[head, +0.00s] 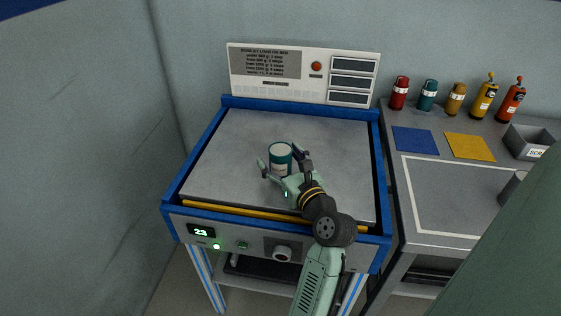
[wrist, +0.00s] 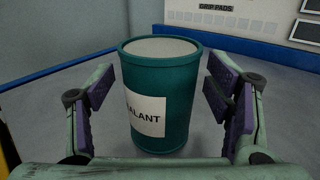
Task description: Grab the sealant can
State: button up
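The sealant can (head: 280,156) is a teal cylinder with a pale top and a white label. It stands upright on the grey plate (head: 240,140) of the blue-framed test bench. In the wrist view the can (wrist: 162,75) is between the two fingers, its label partly reading "ALANT". My gripper (head: 280,160) is open around the can. The wrist view shows my gripper (wrist: 158,105) with gaps between its purple pads and the can on both sides.
A panel (head: 303,74) with text and a red button stands behind the plate. At right, a side table (head: 455,195) holds several bottles, a blue mat (head: 415,141), a yellow mat (head: 469,146) and a grey bin (head: 528,142). The plate around the can is clear.

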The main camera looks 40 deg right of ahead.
aim_at(280, 149)
jog(key=c, duration=1.6)
jog(key=shift+r, duration=0.2)
jog(key=shift+r, duration=0.6)
notch_tip(280, 149, up, 2)
jog(key=shift+r, duration=0.15)
jog(key=s+a+p, duration=0.1)
jog(key=s+a, duration=0.2)
jog(key=s, duration=0.1)
jog(key=s+a+r+p, duration=0.1)
jog(key=s+a, duration=0.2)
jog(key=s, duration=0.1)
jog(key=s+a+p, duration=0.2)
jog(key=s+a, duration=0.1)
jog(key=s, duration=0.2)
jog(key=shift+r, duration=0.15)
